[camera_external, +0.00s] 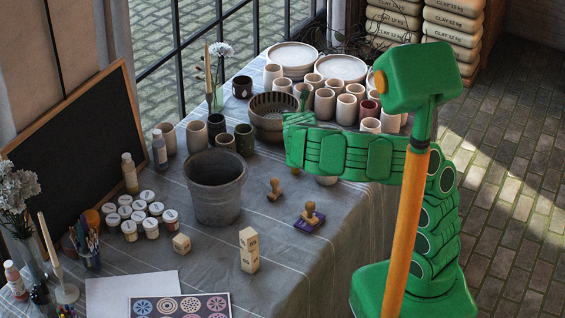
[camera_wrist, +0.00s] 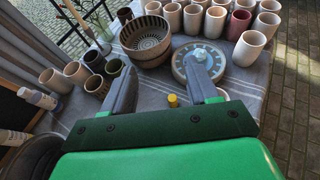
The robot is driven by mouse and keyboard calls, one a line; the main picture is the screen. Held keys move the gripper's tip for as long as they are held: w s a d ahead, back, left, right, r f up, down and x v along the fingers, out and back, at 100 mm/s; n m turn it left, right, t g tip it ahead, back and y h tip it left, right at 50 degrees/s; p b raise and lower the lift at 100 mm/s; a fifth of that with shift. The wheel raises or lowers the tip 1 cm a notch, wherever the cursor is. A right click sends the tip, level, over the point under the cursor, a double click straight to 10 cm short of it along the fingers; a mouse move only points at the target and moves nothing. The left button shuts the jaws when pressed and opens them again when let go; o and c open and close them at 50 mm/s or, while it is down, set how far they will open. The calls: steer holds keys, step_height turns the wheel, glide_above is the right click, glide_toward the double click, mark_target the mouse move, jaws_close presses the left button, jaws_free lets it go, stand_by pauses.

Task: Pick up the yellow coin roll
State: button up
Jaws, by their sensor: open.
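The yellow coin roll (camera_wrist: 172,100) shows in the wrist view as a small yellow cylinder on the striped grey cloth. It lies between the two fingers of my gripper (camera_wrist: 160,66), close to the palm edge in the picture, and nothing grips it. My gripper is open and empty, with its fingers spread wide. In the external view, my green gripper end (camera_external: 298,118) is over the table's right part, beside the ribbed bowl.
A ribbed bowl (camera_wrist: 147,42) is beyond the left finger. Several cups crowd the back.

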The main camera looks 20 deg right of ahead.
step_height(320, 180, down, 21)
steer(key=shift+r, duration=0.1)
steer(key=shift+x, duration=3.9)
steer(key=shift+r, duration=0.15)
steer(key=shift+c, duration=0.2)
jaws_close()
